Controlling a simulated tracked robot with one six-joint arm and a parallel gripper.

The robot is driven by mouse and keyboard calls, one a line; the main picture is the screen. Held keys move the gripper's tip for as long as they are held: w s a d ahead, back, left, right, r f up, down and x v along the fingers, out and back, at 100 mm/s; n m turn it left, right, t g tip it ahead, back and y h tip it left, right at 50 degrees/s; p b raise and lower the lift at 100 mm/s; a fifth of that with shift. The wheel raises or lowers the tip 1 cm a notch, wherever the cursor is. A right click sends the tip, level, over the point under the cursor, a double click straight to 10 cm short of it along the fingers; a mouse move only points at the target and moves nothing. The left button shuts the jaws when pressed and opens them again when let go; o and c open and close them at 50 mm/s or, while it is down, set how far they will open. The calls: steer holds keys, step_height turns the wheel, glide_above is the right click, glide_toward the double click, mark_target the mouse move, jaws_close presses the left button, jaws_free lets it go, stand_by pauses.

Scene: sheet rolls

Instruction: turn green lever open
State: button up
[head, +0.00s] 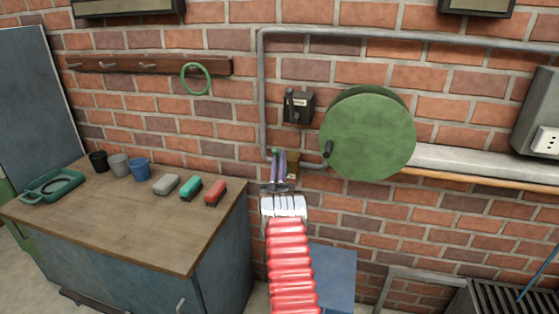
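A slim green upright piece (274,158), which looks like the green lever, shows at the wall pipe just beyond my gripper (277,175). A purple strip (282,164) stands right beside it; I cannot tell whether it is part of my gripper. My red arm reaches up from the bottom of the head view, and its pale wrist sits just below the lever. The arm's end overlaps the lever's lower part, so contact and the finger opening are unclear. A small brownish fitting (292,165) sits on the pipe to the right.
A large green disc (367,135) with a dark handle is on the wall to the right. A black switch box (298,106) is above the lever. A workbench (130,215) with cups, blocks and a green tray stands left. A blue box (332,277) is below, right of my arm.

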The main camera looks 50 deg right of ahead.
steer(key=o, duration=0.4)
steer(key=shift+w, duration=0.1)
steer(key=shift+a, duration=0.1)
steer(key=v, duration=1.3)
steer(key=shift+a+f, duration=0.15)
steer(key=shift+f, duration=0.2)
